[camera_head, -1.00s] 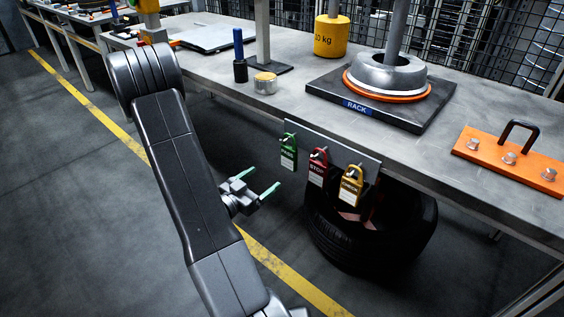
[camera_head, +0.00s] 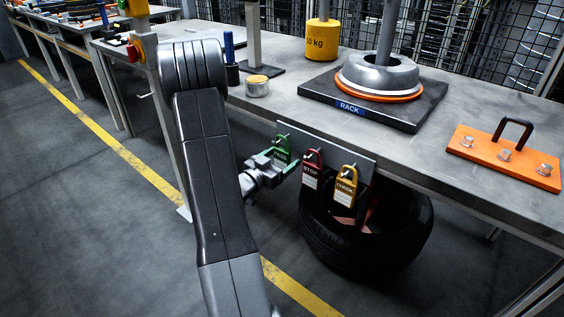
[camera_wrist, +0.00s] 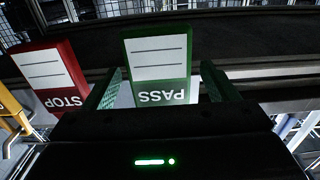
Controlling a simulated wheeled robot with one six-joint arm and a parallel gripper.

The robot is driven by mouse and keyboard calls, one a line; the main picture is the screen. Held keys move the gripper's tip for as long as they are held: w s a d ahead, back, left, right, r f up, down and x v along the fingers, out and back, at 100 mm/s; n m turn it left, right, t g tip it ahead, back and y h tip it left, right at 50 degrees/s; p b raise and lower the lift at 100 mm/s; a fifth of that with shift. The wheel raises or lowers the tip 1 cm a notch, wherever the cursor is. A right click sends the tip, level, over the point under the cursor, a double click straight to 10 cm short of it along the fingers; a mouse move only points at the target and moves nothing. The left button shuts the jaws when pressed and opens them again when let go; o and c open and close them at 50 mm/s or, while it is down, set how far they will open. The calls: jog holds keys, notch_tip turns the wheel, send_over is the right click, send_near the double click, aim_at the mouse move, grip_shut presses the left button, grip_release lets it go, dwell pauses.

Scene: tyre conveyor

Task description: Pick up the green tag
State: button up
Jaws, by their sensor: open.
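The green tag (camera_head: 281,149) reads PASS and hangs from a hook on the grey plate at the front of the bench; my gripper partly covers it in the head view. In the wrist view the green tag (camera_wrist: 158,66) is upside down, between the two green fingers. My gripper (camera_head: 285,166) is open, with a finger on each side of the tag. In the wrist view my gripper (camera_wrist: 160,88) shows a gap between the left finger and the tag; the right finger is close to the tag's edge.
A red STOP tag (camera_head: 311,170) and a yellow CHECK tag (camera_head: 346,186) hang just right of the green one. A tyre rack (camera_head: 375,100) and an orange plate (camera_head: 500,160) are on the bench top.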

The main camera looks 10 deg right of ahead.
jog(key=shift+w+d, duration=0.2)
jog(key=shift+d, duration=0.1)
jog(key=c, duration=1.1)
jog(key=shift+o, duration=0.2)
jog(key=shift+r+p, duration=0.35)
jog(key=shift+r, duration=0.2)
jog(key=p+v, duration=0.3)
jog(key=v, duration=1.5)
jog(key=shift+r, duration=0.15)
